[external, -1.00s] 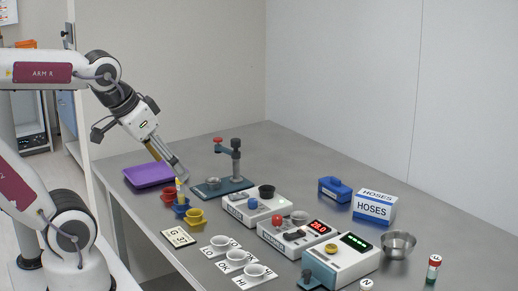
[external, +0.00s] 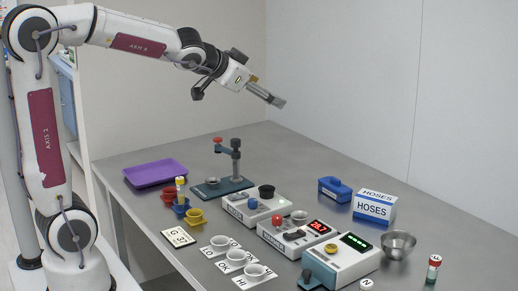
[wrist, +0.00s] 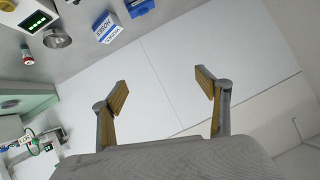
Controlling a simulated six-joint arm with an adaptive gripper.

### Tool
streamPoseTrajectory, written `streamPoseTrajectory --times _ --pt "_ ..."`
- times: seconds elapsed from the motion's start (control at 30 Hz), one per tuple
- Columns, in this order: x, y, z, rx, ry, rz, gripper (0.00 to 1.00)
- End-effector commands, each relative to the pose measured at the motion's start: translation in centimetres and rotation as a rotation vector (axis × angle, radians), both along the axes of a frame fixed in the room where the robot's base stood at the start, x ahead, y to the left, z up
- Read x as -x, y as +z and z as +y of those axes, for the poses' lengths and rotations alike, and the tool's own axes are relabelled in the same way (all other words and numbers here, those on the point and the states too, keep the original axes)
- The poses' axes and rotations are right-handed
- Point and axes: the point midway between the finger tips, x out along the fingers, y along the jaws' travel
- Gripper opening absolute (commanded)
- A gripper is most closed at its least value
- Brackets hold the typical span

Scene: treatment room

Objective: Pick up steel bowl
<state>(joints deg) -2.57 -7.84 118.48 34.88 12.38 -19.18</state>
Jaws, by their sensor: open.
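The steel bowl (external: 398,245) stands upright on the grey table at the right, just right of the device with the green display. It also shows in the wrist view at the upper left (wrist: 57,38). My gripper (external: 277,101) is high above the back of the table, well up and left of the bowl. In the wrist view my gripper (wrist: 161,82) is open, with nothing between its fingers.
The HOSES box (external: 374,207) and a blue case (external: 335,189) stand behind the bowl. A red-capped vial (external: 434,267) is to its right. The green-display device (external: 341,260) is close on its left. The table's back right is clear.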

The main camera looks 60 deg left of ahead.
Motion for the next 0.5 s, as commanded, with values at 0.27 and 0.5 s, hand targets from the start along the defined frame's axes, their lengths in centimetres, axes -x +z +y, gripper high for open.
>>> streamPoseTrajectory --times 0.27,0.5 --pt "-7.4 0.3 -1.5 -0.032 -0.110 -0.090 0.75" --pt "-12.9 -0.5 -3.5 -0.041 -0.228 -0.151 0.75"
